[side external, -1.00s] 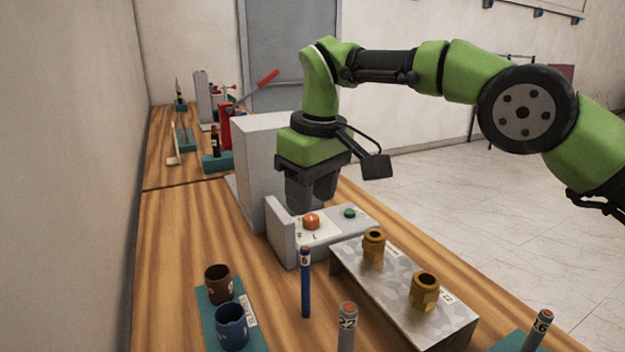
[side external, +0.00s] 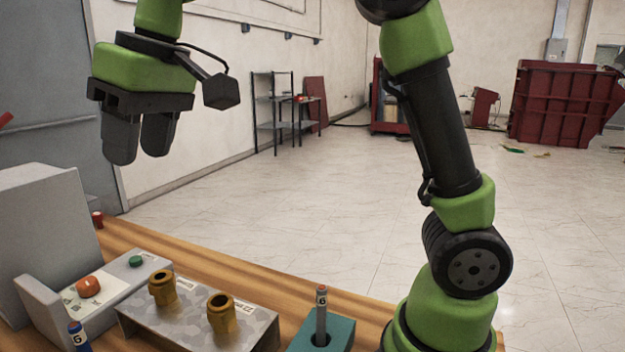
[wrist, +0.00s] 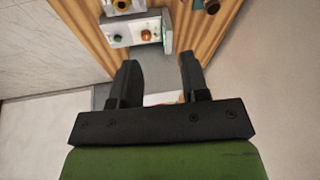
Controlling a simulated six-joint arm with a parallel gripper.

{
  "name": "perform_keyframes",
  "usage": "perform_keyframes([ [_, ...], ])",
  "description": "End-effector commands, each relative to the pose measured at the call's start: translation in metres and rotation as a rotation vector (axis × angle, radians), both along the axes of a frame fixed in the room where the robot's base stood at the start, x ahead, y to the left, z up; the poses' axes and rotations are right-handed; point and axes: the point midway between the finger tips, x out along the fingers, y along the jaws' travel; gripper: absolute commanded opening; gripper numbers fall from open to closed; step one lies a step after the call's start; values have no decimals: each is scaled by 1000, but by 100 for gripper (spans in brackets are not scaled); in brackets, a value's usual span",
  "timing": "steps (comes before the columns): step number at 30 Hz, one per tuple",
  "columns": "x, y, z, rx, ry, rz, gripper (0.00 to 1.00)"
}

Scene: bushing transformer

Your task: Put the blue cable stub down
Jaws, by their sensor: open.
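The blue cable stub (side external: 78,338) stands at the bottom left of the side view, beside the grey button box. Only its top, with a label, shows, so its base is cut off by the frame. My gripper (side external: 138,158) is high above the bench, well above and apart from the stub. Its two dark fingers are apart with nothing between them. In the wrist view, my gripper (wrist: 158,62) is also open and empty. I cannot make out the stub for certain there.
A button box (side external: 108,290) has an orange and a green button. Right of it, a metal stand (side external: 190,315) carries two brass bushings. A grey stub (side external: 321,318) stands in a teal block (side external: 338,337). A tall grey housing (side external: 45,215) is at left. The air around my gripper is clear.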

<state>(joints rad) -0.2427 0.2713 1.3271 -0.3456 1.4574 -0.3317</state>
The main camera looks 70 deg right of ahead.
Motion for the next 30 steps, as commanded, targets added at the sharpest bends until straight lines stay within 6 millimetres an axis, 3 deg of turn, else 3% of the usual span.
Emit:
perform_keyframes([
  [3,-46,-25,14,57,-60,-99,42],
  [6,-85,-41,13,105,-107,-184,42],
  [12,-153,-60,-11,196,-198,-349,42],
  [15,-174,-65,-26,227,-230,-407,42],
  [21,-191,-68,-41,253,-257,-460,42],
  [30,-191,-68,-42,253,-256,-460,42],
])
